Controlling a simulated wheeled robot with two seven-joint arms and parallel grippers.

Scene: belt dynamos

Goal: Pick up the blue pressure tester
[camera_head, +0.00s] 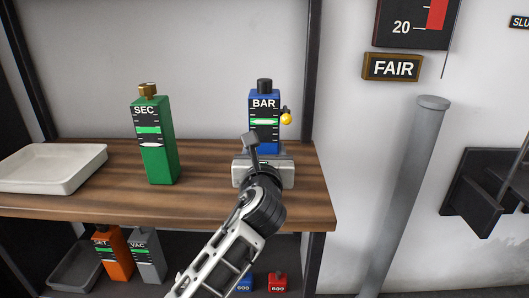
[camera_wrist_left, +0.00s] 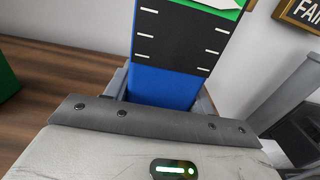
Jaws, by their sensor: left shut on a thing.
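The blue pressure tester (camera_head: 263,135), marked BAR with a black cap and a small yellow knob on its right side, stands upright at the right end of the wooden shelf. My left gripper (camera_head: 262,153) is in front of its lower part and shut on it. In the left wrist view the tester's blue body (camera_wrist_left: 163,88) sits between the grey fingers (camera_wrist_left: 163,97). Its base is hidden behind my gripper, so I cannot tell if it touches the shelf. My right gripper is not in view.
A green SEC device (camera_head: 155,150) stands left on the wooden shelf (camera_head: 215,205), with a white tray (camera_head: 50,168) farther left. Below are orange (camera_head: 112,262) and grey (camera_head: 147,265) devices and a red block (camera_head: 277,284). A grey post (camera_head: 405,190) stands right.

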